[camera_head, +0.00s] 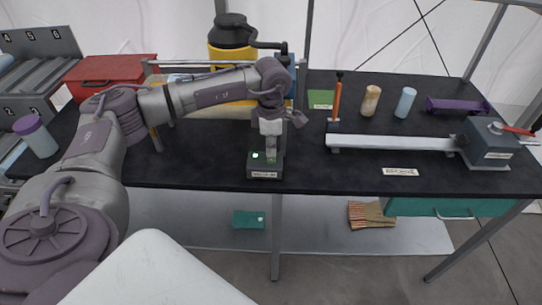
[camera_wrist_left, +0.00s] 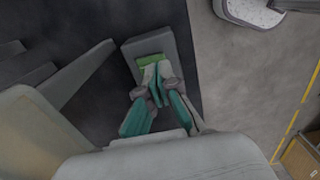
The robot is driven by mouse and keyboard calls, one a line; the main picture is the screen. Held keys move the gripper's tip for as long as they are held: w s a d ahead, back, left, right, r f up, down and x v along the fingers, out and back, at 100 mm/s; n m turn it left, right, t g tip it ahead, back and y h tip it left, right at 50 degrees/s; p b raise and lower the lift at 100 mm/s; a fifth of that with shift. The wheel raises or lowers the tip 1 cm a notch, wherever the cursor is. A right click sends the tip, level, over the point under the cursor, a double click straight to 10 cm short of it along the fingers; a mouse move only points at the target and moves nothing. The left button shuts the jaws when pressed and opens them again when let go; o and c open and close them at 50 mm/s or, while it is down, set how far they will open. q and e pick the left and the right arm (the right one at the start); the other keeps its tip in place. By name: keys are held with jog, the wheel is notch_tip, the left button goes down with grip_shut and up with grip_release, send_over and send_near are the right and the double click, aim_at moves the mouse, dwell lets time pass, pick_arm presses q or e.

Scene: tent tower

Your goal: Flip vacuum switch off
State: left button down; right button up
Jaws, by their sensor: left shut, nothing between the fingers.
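The vacuum switch is a small dark grey box (camera_head: 265,173) with a label on its front. It stands at the front edge of the black bench, and a green light (camera_head: 255,155) glows on its top left. My left gripper (camera_head: 271,153) points down from above with its fingers shut and empty, at the top of the box. In the left wrist view the closed fingertips (camera_wrist_left: 158,85) overlap a green part (camera_wrist_left: 152,61) on the grey box (camera_wrist_left: 134,48). The fingers hide part of the switch, and I cannot tell if they touch it. My right gripper is not in view.
A yellow container with a black lid (camera_head: 231,45) stands behind my arm. A red box (camera_head: 108,72) is at the back left. A teal drawer (camera_head: 455,208) hangs under the bench.

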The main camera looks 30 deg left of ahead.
aim_at(271, 160)
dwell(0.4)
pick_arm(q)
jog(key=shift+f, duration=0.3)
jog(key=shift+f+b, duration=0.9)
jog(key=shift+b, duration=0.1)
dwell(0.5)
jog(key=shift+r, duration=0.15)
jog(key=shift+r+p, duration=2.2)
jog(key=shift+r, duration=1.2)
